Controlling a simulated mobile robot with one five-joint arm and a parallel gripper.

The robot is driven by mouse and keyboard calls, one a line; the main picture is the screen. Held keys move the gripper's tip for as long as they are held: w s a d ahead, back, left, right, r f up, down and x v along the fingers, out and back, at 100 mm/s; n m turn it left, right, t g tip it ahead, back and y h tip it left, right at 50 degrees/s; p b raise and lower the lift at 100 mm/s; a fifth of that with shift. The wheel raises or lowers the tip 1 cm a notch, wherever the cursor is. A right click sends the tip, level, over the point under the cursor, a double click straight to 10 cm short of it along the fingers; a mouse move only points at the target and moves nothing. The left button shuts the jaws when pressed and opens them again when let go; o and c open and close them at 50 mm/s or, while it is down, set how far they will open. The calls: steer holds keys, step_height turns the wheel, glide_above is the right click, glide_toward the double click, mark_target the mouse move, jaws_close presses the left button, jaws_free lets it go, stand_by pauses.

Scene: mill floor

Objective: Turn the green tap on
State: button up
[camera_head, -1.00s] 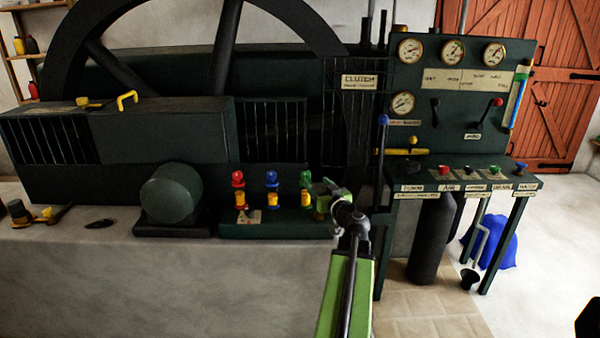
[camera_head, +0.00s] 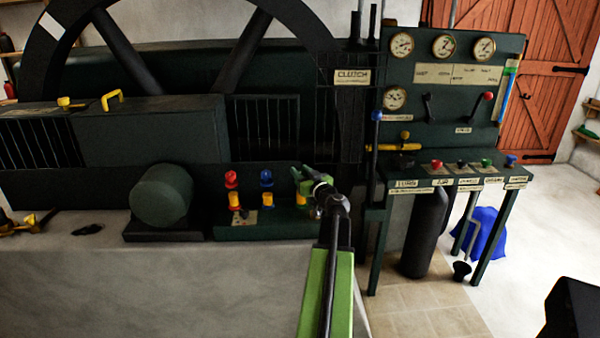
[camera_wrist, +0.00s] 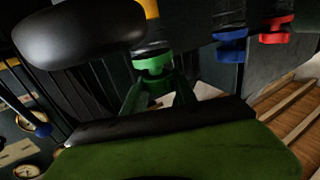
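The green tap (camera_wrist: 153,63) shows in the wrist view as a round green handle just at the tips of my gripper (camera_wrist: 156,80). The two fingers stand apart, one on each side below the handle, and I cannot tell whether they touch it. In the head view my gripper (camera_head: 305,178) is over the green tap at the right end of the tap row and hides most of it. Its yellow lower part (camera_head: 301,199) shows below the gripper. How far the tap is turned cannot be made out.
A red tap (camera_head: 232,181) and a blue tap (camera_head: 267,179) stand left of the green one on the dark bench. A blue-knobbed lever (camera_head: 377,116) rises close to the right of my arm. A control panel (camera_head: 440,105) stands further right.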

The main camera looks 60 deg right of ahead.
jaws_close()
steer(key=shift+d+n+t+y, duration=0.25)
steer(key=shift+n+t+y, duration=0.7)
steer(key=shift+y, duration=0.65)
steer(key=n+y, duration=0.2)
steer(key=shift+t+y, duration=0.25)
steer(key=shift+y, duration=0.05)
steer(key=shift+a+n+y, duration=0.3)
steer(key=shift+n+y, duration=0.05)
steer(key=shift+y, duration=0.15)
steer(key=o, duration=0.6)
jaws_free()
